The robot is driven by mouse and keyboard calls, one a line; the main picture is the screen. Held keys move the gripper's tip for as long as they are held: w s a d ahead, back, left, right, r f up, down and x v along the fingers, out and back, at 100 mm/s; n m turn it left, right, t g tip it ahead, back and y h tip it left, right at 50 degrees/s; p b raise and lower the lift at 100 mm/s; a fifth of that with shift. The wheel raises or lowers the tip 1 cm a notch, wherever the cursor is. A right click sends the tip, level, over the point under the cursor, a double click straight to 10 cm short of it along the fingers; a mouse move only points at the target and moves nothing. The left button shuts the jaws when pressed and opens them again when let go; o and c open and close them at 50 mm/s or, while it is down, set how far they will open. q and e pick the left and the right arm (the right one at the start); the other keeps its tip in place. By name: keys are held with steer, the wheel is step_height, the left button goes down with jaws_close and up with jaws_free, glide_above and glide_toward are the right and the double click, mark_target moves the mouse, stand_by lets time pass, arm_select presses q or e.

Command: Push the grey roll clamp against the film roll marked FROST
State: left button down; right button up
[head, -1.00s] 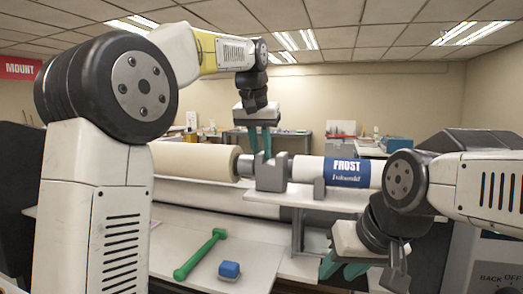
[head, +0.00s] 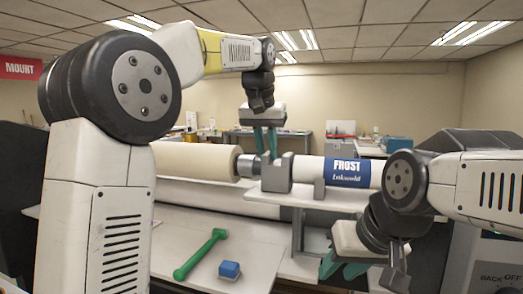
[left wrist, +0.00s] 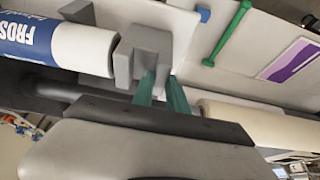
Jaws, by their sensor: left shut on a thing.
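The grey roll clamp (head: 278,176) sits on a pale shelf, at the left end of the white film roll marked FROST (head: 348,172). My left gripper (head: 266,152) reaches down from above with its teal fingers shut on the clamp. In the left wrist view the clamp (left wrist: 147,48) stands beside the end of the FROST roll (left wrist: 75,45). They look very close; I cannot tell whether they touch. The fingers partly hide behind the clamp in the head view. My right gripper (head: 341,268) is low at the right, its teal fingers apart and empty.
A cream roll (head: 195,161) with a grey core lies left of the clamp. A green-handled tool (head: 200,254) and a blue block (head: 229,270) lie on the lower table.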

mark_target(280, 164)
arm_select(q)
steer(key=shift+s+d, duration=0.3)
steer(key=shift+d, duration=0.55)
steer(key=shift+s+d, duration=0.3)
steer(key=shift+d, duration=0.55)
steer(key=c, duration=1.3)
jaws_free()
steer(key=shift+d, duration=0.1)
steer(key=shift+r, duration=0.25)
steer(key=v, duration=0.7)
steer(key=shift+s+r, duration=0.1)
steer(key=shift+s, duration=0.05)
